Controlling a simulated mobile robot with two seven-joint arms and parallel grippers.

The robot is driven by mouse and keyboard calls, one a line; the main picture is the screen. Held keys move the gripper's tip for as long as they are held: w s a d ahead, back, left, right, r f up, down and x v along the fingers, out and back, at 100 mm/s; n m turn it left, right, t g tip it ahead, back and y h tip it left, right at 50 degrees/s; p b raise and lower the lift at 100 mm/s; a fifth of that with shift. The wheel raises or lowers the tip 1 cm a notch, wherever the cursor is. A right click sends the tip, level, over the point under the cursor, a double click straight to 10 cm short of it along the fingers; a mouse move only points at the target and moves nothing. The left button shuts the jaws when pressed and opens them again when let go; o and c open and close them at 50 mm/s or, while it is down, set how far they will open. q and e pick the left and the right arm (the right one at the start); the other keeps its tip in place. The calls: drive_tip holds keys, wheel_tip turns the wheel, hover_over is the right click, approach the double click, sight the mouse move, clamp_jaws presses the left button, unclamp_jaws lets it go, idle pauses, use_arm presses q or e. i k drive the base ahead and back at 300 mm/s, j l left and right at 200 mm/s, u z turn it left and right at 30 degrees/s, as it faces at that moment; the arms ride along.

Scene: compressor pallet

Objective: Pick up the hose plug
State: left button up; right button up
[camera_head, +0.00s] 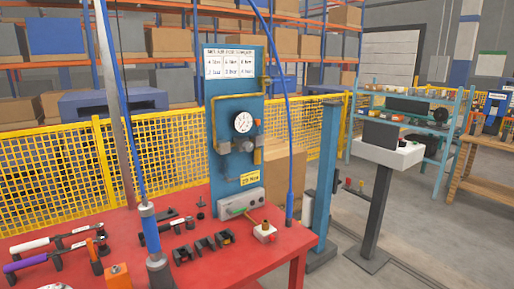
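A blue hose (283,95) hangs from above, in front of the right side of the blue gauge panel (216,178). It ends in a thicker blue end piece (290,207) at the back right of the red table (205,262). This end piece looks like the hose plug, but I cannot be sure. Whether its tip touches the table is unclear. A second blue hose (122,100) runs down at the left to an upright blue and grey cylinder (151,232) over the front of the table. Neither of my grippers is in view.
Several handled tools (57,258) lie at left. A blue post (326,170) and a pedestal (385,185) stand at right. Yellow mesh fencing (50,180) is behind.

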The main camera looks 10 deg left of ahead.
sight(290, 195)
drive_tip(key=i+l, duration=0.25)
drive_tip(key=i+l+u, duration=0.1)
drive_tip(key=i+l, duration=0.15)
drive_tip(key=l, duration=0.15)
drive_tip(key=i+l+u, duration=0.1)
drive_tip(key=l, duration=0.3)
drive_tip(key=i+l, duration=0.3)
drive_tip(key=i+l+u, duration=0.1)
drive_tip(key=i+l, duration=0.15)
drive_tip(key=l, duration=0.15)
